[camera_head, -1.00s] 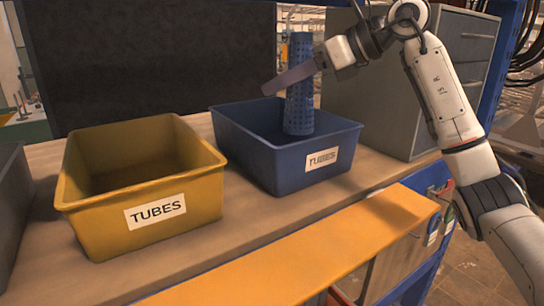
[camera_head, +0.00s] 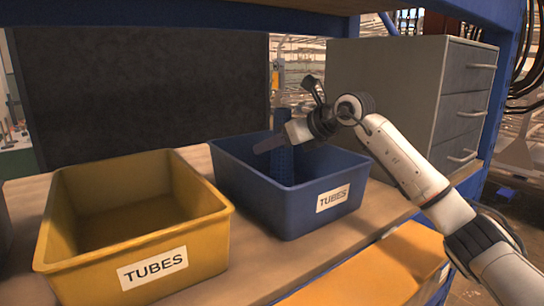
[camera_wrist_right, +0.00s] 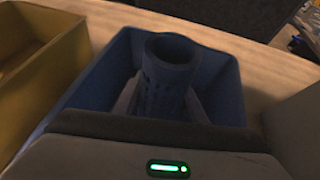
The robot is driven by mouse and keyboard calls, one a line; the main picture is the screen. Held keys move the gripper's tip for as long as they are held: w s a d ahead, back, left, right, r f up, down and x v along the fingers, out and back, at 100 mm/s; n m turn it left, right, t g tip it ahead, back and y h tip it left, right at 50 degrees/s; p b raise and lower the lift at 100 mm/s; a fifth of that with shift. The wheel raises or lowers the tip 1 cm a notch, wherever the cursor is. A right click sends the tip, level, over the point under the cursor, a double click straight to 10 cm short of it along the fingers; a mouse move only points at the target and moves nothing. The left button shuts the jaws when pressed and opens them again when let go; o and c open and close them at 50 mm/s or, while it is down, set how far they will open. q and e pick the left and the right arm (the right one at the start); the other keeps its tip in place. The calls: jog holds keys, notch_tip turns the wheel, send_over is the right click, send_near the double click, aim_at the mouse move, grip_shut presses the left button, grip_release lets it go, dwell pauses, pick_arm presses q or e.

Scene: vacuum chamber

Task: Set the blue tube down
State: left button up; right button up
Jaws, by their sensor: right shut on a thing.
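The blue tube (camera_head: 283,160) is perforated and stands roughly upright, with its lower part inside the blue bin (camera_head: 291,205), which is labelled TUBES. My right gripper (camera_head: 270,145) reaches in from the right over the bin and is shut on the tube. In the right wrist view the tube (camera_wrist_right: 168,88) sits between the two fingers, its open round top facing the camera, with the blue bin (camera_wrist_right: 228,85) around it. The bin's front wall hides the tube's lower end, so I cannot tell whether it touches the floor. My left gripper is out of view.
A yellow bin (camera_head: 135,220), also labelled TUBES and empty as far as I see, stands to the left of the blue bin. A grey drawer cabinet (camera_head: 400,90) stands behind on the right. A dark panel (camera_head: 140,80) closes the back left. A shelf beam crosses above.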

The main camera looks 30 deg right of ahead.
jog(key=shift+f, duration=1.3)
jog(key=o, duration=1.1)
jog(key=shift+f, duration=0.1)
jog(key=shift+c, duration=0.2)
jog(key=shift+r, duration=0.2)
jog(key=shift+s+d, duration=0.15)
jog(key=shift+s, duration=0.1)
jog(key=b+v, duration=0.2)
jog(key=v, duration=0.9)
jog(key=shift+s+r, duration=0.15)
jog(key=shift+s, duration=0.05)
